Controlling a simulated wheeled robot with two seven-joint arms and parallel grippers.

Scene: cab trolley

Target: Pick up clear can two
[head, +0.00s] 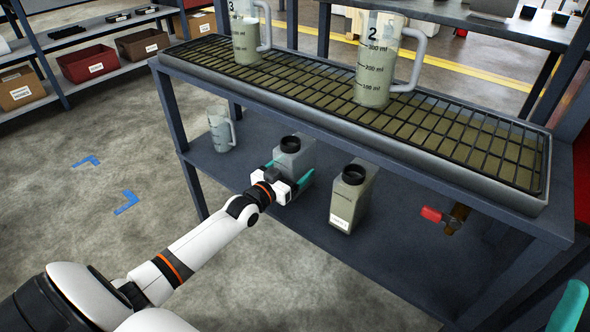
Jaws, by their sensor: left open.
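Two squat, clear-walled cans with black caps stand upright on the lower shelf. The left can (294,157) has my left gripper (288,176) at its near side. The gripper's teal fingers are open, one at each side of the can's lower part; I cannot tell whether they touch it. The right can (351,200) stands apart, nearer the shelf's front edge, with a white label too small to read. I cannot tell from the markings which can is number two. My right gripper does not show clearly.
Measuring jugs marked 3 (246,42) and 2 (377,75) stand on the grated tray (470,135) above the cans. A smaller jug (221,130) is left on the lower shelf (290,212). A red-handled valve (432,215) is at the right. Boxes (87,64) sit on back shelves.

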